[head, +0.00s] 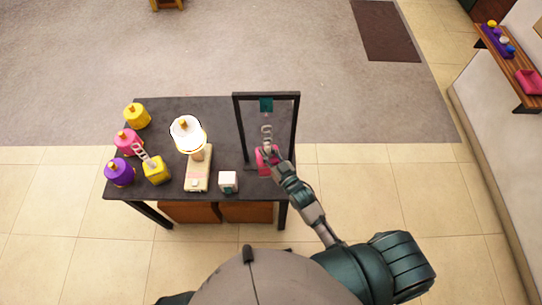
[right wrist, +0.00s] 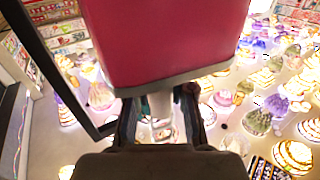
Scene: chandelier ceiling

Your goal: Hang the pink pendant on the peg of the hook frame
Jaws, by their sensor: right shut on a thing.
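The pink pendant (head: 263,168) is at the lower part of the hook frame, with pale chain links (head: 267,136) rising above it. The hook frame (head: 297,125) is a black upright rectangle on the table's right side, with a teal block (head: 266,104) at its top. The chain's upper end is just below this block; I cannot tell whether it touches the peg. My right gripper (head: 270,156) is shut on the pendant. In the right wrist view the pendant's pink body (right wrist: 165,40) fills the top, above the dark fingers (right wrist: 160,118). My left gripper is not in view.
The dark table (head: 170,107) also holds yellow (head: 137,116), pink (head: 127,141) and purple (head: 119,173) objects, a yellow block (head: 156,171) with a chain, a lit lamp (head: 187,133), a beige base (head: 197,176) and a small white cube (head: 228,181). A wall shelf (head: 512,70) is far right.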

